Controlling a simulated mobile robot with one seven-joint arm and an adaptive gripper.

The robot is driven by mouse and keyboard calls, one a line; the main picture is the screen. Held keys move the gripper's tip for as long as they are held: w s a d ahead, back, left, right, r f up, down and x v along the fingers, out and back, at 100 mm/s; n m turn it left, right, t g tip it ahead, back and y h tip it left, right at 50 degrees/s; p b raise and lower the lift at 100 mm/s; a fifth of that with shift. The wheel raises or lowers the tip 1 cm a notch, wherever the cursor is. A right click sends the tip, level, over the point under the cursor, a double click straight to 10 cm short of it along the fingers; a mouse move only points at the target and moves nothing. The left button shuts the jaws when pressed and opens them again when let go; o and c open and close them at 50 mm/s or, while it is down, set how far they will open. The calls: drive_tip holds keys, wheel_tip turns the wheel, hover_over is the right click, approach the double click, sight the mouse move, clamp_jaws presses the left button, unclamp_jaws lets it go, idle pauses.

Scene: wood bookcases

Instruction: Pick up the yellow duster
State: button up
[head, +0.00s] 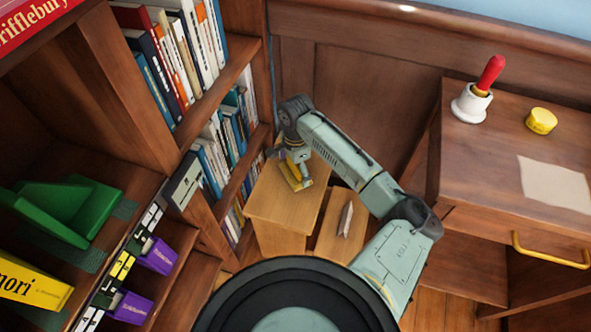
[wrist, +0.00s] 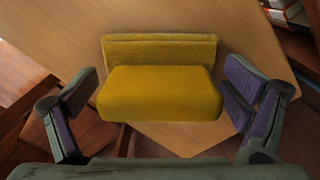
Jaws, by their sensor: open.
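The yellow duster (wrist: 160,92) lies on a light wood stool-like surface (wrist: 185,140) in the wrist view, a block with a flatter band along its far side. In the head view the duster (head: 297,181) shows partly, below my gripper. My gripper (wrist: 160,90) is open, with one purple-padded finger on each side of the duster.
Bookcase shelves with books (head: 185,50) stand close to the left of my gripper.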

drive_tip(key=shift+s, duration=0.1)
drive_tip(key=c, duration=1.2)
drive_tip(key=shift+a, duration=0.1)
drive_tip(key=shift+c, duration=0.3)
